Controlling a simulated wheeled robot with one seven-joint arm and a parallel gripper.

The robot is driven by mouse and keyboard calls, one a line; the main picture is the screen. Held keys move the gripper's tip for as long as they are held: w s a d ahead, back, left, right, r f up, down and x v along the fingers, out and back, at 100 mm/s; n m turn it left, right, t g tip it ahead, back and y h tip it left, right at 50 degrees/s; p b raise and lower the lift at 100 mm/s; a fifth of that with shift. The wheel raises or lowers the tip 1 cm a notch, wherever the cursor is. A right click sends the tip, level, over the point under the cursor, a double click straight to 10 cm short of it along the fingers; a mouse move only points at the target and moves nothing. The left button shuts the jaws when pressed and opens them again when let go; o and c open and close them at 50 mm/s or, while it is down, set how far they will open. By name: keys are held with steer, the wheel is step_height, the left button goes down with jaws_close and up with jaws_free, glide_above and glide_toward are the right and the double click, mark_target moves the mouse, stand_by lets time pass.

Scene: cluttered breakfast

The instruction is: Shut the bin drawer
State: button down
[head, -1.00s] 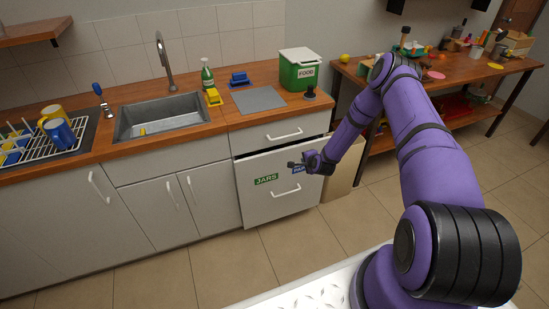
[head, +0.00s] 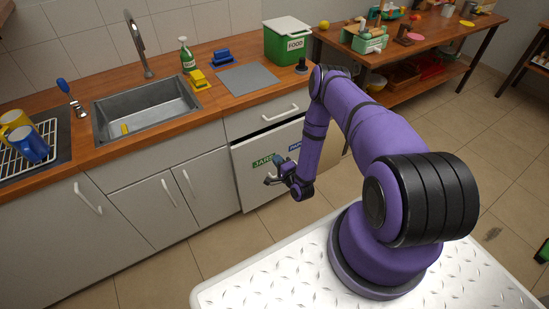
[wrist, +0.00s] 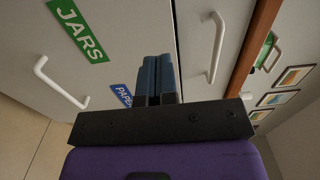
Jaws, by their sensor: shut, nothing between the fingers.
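The bin drawer (head: 248,180) is the tall pale front under the counter, with a green JARS label (head: 263,160) and a blue label (head: 295,146). A dark gap along its top edge shows it standing a little out from the cabinet. In the wrist view the drawer front (wrist: 105,35) fills the left, with its white handle (wrist: 60,85). My gripper (head: 272,181) is in front of the drawer face, below the JARS label. Its blue-grey fingers (wrist: 153,75) are together and empty, pointing at the front near its top edge. I cannot tell whether they touch it.
A shallow drawer with a white handle (head: 281,113) sits above the bin drawer, and shut cabinet doors (head: 160,205) stand to its left. The counter holds a sink (head: 145,108) and a green FOOD box (head: 288,42). Tiled floor (head: 225,245) lies open before the cabinets.

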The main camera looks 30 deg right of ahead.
mark_target(261, 140)
steer(key=w, duration=1.1)
steer(key=shift+w+a, duration=0.15)
steer(key=shift+w, duration=0.1)
steer(key=shift+w, duration=0.1)
steer(key=w, duration=0.3)
steer(key=shift+w, duration=0.25)
steer(key=shift+s, duration=0.1)
